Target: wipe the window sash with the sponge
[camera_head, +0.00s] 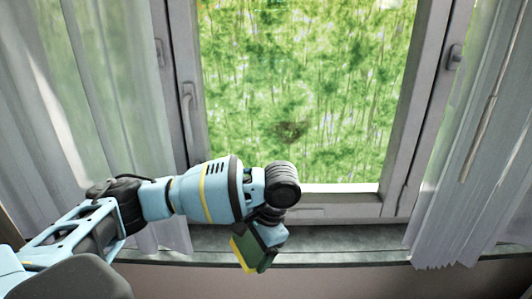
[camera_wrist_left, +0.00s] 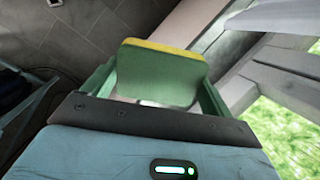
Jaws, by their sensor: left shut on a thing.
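My left gripper (camera_head: 262,232) comes in from the left in the head view and is shut on the sponge (camera_head: 243,253), which has a green side and a yellow side. In the left wrist view the sponge (camera_wrist_left: 160,75) sits between the green fingers of the left gripper (camera_wrist_left: 158,85), its yellow edge at the top. The window sash (camera_head: 330,212) has a light grey frame around a bright green view outside. The gripper and sponge are in front of its lower part, over the sill. I cannot tell whether the sponge touches anything. My right gripper is not in view.
Sheer curtains hang at the left (camera_head: 110,110) and right (camera_head: 470,150) of the window. Handles sit on the left (camera_head: 188,98) and right (camera_head: 455,57) frames. The grey sill (camera_head: 350,245) looks bare. The wrist view also shows a tiled floor (camera_wrist_left: 75,35).

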